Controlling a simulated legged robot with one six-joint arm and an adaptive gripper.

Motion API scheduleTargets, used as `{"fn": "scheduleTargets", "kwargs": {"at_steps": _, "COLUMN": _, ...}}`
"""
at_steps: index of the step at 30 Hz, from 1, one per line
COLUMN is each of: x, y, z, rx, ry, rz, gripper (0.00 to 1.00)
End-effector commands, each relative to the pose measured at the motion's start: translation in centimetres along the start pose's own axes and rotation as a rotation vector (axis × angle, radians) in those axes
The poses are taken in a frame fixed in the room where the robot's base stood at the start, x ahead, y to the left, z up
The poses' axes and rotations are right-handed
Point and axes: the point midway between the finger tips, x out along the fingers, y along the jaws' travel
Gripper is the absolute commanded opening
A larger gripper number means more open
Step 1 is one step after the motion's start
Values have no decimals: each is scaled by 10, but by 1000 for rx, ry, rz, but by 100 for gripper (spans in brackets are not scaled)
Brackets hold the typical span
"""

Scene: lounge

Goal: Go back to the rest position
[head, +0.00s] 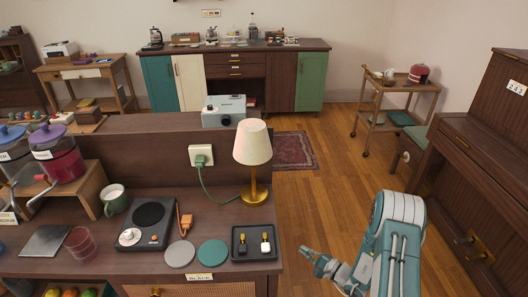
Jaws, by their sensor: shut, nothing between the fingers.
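My gripper (312,261) is in the lower middle of the head view, at the end of my teal and white arm. It is shut and holds nothing. It points left, above the wooden floor, just right of the near counter's (222,264) right end. A gap shows between the gripper and the counter.
The wooden floor (330,190) between is open.

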Motion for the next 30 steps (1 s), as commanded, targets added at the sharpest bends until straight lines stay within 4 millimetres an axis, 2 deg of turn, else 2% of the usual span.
{"fn": "scheduleTargets", "kwargs": {"at_steps": 2, "x": 2, "y": -4, "z": 4, "rx": -4, "ry": -12, "rz": 9, "gripper": 0}}
{"fn": "scheduleTargets", "kwargs": {"at_steps": 5, "x": 9, "y": -18, "z": 22, "rx": -22, "ry": -63, "rz": 49, "gripper": 0}}
{"fn": "scheduleTargets", "kwargs": {"at_steps": 9, "x": 20, "y": -47, "z": 68, "rx": -67, "ry": -175, "rz": 164, "gripper": 0}}
{"fn": "scheduleTargets", "kwargs": {"at_steps": 15, "x": 22, "y": -76, "z": 135, "rx": -150, "ry": -306, "rz": 356, "gripper": 0}}
{"fn": "scheduleTargets", "kwargs": {"at_steps": 23, "x": 5, "y": -98, "z": 214, "rx": -302, "ry": -407, "rz": 620, "gripper": 0}}
{"fn": "scheduleTargets", "kwargs": {"at_steps": 30, "x": -26, "y": -110, "z": 272, "rx": -484, "ry": -424, "rz": 855, "gripper": 0}}
